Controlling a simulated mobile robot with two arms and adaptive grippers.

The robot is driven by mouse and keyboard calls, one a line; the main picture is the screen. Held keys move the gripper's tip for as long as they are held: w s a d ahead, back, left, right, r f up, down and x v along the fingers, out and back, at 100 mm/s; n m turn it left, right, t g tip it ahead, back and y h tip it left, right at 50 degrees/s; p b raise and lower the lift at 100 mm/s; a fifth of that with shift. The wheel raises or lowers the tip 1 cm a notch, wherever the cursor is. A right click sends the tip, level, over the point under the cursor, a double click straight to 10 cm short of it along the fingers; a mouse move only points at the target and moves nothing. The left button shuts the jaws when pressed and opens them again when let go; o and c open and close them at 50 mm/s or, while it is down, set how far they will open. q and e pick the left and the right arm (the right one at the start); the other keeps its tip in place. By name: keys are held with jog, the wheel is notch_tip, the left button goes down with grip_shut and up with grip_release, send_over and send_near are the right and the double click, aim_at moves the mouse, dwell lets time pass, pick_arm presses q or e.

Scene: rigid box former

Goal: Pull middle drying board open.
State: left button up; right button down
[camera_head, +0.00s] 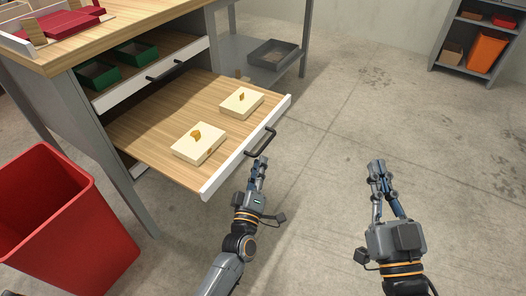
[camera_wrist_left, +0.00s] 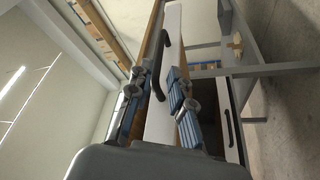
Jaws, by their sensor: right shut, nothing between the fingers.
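The middle drying board (camera_head: 150,120), a wooden slide-out with a white front edge, stands far out from the bench and carries two pale boxes. Its black bar handle (camera_head: 260,142) is on the front edge. My left gripper (camera_head: 261,163) is right at the handle. In the left wrist view, the two fingers (camera_wrist_left: 160,95) are apart, with the black handle (camera_wrist_left: 157,75) between them; whether either finger touches it is unclear. My right gripper (camera_head: 377,167) is shut and empty, over bare floor to the right.
Two pale boxes with orange-brown pieces, one nearer (camera_head: 198,146) and one farther (camera_head: 241,103), lie on the board. The upper drawer (camera_head: 150,84) holds green trays. A red bin (camera_head: 60,225) stands at left. A grey shelf (camera_head: 470,45) stands far right; the floor between is clear.

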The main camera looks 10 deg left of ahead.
pick_arm(q)
jog(key=v, duration=0.4)
jog(key=shift+s, duration=0.2)
